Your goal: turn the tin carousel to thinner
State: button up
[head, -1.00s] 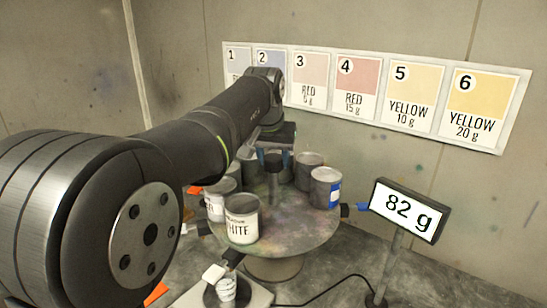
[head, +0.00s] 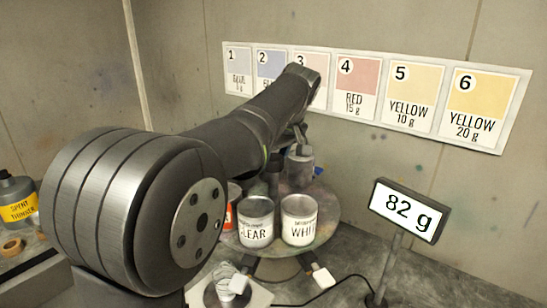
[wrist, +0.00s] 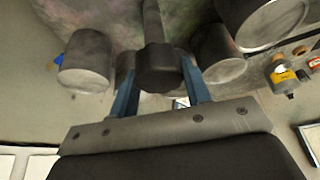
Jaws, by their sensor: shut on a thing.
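The tin carousel (head: 325,205) is a round paint-stained turntable with several tins around a central post (head: 273,168). At its front stand a tin labelled CLEAR (head: 255,228) and a tin labelled WHITE (head: 298,228). A tin with an orange label (head: 231,212) shows partly behind my arm. A grey tin (head: 300,166) stands at the back right. No thinner label is readable on the carousel; other tins are hidden. In the wrist view, my gripper (wrist: 158,78) has its blue fingers shut on the dark knob (wrist: 155,68) of the post, with grey tins around it.
The weight display (head: 408,210) reads 82 g at right. A spent-thinner container (head: 17,208) stands at far left. A numbered colour chart (head: 390,90) hangs on the back wall.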

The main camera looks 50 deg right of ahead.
jog(key=n+y, duration=0.2)
jog(key=n, duration=0.3)
jog(key=shift+n, duration=0.3)
jog(key=n+y, duration=0.1)
jog(key=n, duration=0.2)
jog(key=n+g+y, duration=0.1)
jog(key=n, duration=0.1)
jog(key=shift+n, duration=0.4)
jog(key=o, duration=1.4)
